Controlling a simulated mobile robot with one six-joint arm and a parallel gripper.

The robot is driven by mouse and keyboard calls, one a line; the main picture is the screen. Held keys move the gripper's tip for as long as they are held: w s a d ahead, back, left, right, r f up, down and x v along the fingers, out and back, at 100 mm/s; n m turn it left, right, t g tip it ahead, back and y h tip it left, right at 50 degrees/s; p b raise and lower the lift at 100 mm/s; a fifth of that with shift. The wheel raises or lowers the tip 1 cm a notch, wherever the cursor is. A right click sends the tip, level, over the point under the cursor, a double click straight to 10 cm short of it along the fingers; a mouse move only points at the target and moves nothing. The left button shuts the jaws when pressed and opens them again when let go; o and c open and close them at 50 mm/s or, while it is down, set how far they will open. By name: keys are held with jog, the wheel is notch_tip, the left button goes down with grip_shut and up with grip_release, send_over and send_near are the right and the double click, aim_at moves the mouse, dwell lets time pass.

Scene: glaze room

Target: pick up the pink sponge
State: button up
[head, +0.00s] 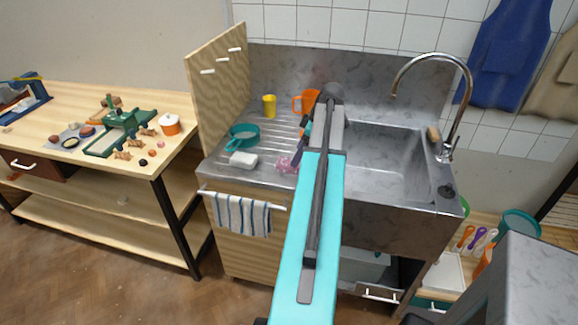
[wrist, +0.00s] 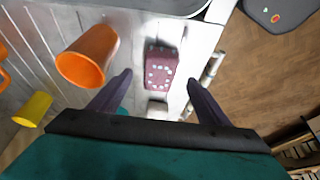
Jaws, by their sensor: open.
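The pink sponge (head: 284,164) lies on the ribbed metal drainboard, near its front edge and just left of my arm in the head view. In the wrist view the sponge (wrist: 161,66) is a dark pink block with pale spots. My open gripper (wrist: 159,78) has one purple finger on each side of it, with clear gaps to both. I cannot tell how far above the sponge the fingertips are. In the head view my arm hides most of the gripper.
A white block (head: 243,159) and a teal pan (head: 243,137) are left of the sponge. A yellow cup (head: 269,106) and an orange cup (wrist: 87,57) stand farther back. The sink basin (head: 385,165) is right. A towel (head: 238,214) hangs on the front rail.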

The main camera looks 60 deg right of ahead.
jog(key=shift+f, duration=0.2)
jog(key=shift+w, duration=0.1)
jog(key=shift+w+p+x, duration=0.2)
jog(key=shift+p+x, duration=0.75)
jog(key=shift+x, duration=1.55)
jog(key=shift+a, duration=0.15)
jog(key=c, duration=1.2)
jog(key=shift+r, duration=0.15)
